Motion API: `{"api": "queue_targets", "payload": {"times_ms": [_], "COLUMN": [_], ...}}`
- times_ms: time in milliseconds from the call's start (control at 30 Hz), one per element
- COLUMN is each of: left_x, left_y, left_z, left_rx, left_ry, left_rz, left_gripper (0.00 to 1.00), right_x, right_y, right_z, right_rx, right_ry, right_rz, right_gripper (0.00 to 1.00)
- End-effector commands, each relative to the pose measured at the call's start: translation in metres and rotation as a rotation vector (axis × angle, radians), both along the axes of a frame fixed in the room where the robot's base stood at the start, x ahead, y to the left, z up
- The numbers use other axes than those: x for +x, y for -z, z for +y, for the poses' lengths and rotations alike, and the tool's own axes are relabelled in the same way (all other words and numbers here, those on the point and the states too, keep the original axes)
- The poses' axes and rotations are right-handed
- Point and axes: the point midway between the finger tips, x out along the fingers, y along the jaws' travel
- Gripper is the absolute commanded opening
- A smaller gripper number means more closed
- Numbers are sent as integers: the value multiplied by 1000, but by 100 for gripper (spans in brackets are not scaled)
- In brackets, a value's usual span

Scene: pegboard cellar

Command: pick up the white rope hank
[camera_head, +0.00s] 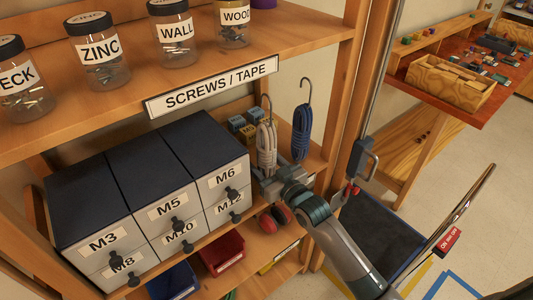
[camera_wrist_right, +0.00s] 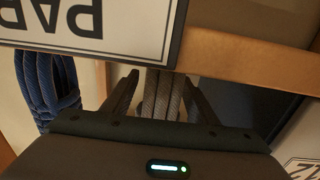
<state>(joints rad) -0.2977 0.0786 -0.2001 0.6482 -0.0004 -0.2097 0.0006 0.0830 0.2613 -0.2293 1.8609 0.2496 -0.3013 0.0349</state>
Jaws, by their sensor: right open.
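The white rope hank (camera_head: 266,143) hangs from a metal hook under the shelf, to the left of a blue rope hank (camera_head: 301,133). My right gripper (camera_head: 268,176) comes up from below at its lower part. In the right wrist view my right gripper's fingers (camera_wrist_right: 160,88) are open, one on each side of the pale rope strands (camera_wrist_right: 161,96). The strands appear apart from both fingers; contact cannot be made out. The lower end of the hank is hidden behind the gripper body. My left gripper is not in view.
Grey drawer units (camera_head: 150,190) stand left of the hank. A sign (camera_head: 212,85) runs along the shelf edge above, with glass jars (camera_head: 99,38) on top. A wooden post (camera_head: 345,90) stands to the right. A red bin (camera_head: 222,252) and red ear muffs (camera_head: 275,219) lie lower.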

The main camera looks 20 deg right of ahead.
Motion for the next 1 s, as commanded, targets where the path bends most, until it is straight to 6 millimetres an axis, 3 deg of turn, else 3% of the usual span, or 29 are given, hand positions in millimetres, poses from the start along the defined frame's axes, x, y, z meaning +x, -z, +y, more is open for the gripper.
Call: {"api": "queue_targets", "payload": {"times_ms": [100, 300, 733, 1000], "left_x": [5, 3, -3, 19], "left_y": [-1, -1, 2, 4], "left_z": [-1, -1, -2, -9], "left_rx": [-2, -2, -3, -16], "left_ry": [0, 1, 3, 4], "left_rz": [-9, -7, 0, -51], "left_gripper": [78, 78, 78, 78], "right_x": [0, 0, 0, 0], "right_y": [0, 0, -6, -33], "right_z": [0, 0, 0, 0], "right_rx": [0, 0, 0, 0], "right_ry": [0, 0, 0, -1], "right_rz": [0, 0, -3, -6], "right_gripper": [53, 7, 7, 7]}}
